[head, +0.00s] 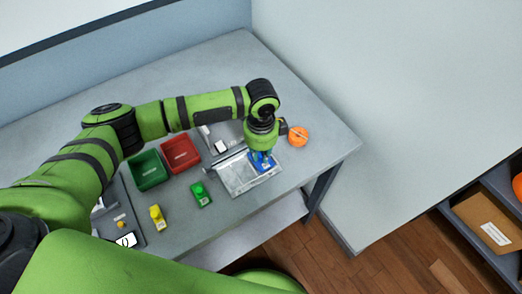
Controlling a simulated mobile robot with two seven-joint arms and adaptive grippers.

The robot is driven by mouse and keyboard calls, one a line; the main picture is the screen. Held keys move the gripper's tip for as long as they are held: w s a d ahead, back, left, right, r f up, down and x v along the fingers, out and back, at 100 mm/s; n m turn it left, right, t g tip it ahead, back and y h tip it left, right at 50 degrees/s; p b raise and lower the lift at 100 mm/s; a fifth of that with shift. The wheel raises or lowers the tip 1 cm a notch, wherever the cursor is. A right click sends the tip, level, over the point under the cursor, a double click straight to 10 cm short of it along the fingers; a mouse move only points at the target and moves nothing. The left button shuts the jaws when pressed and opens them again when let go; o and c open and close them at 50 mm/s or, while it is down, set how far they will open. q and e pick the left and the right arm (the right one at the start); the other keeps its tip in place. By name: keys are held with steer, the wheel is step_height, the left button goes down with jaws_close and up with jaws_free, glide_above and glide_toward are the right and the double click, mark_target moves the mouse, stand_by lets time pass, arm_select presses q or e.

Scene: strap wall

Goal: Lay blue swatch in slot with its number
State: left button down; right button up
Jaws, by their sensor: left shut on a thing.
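The blue swatch (262,162) is under my left gripper (262,153), at the right part of a light grey slotted tray (237,184) on the table. The left gripper points down and is shut on the blue swatch. The swatch is over the tray; I cannot tell whether it touches the tray floor. Its number is too small to read, and so are any slot numbers. A green swatch (201,195) and a yellow swatch (158,218) lie on the table left of the tray. My right gripper is not in view.
A green bin (148,170) and a red bin (181,153) stand left of the tray. An orange round thing (298,136) lies right of the gripper. A dark tray (128,205) is at the left front. The table's right end is clear. Shelves with a cardboard box (487,218) stand at right.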

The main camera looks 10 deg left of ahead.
arm_select(q)
steer(key=c, duration=1.1)
jaws_free()
steer(key=o, duration=0.4)
step_height(320, 180, up, 6)
steer(key=p, duration=0.6)
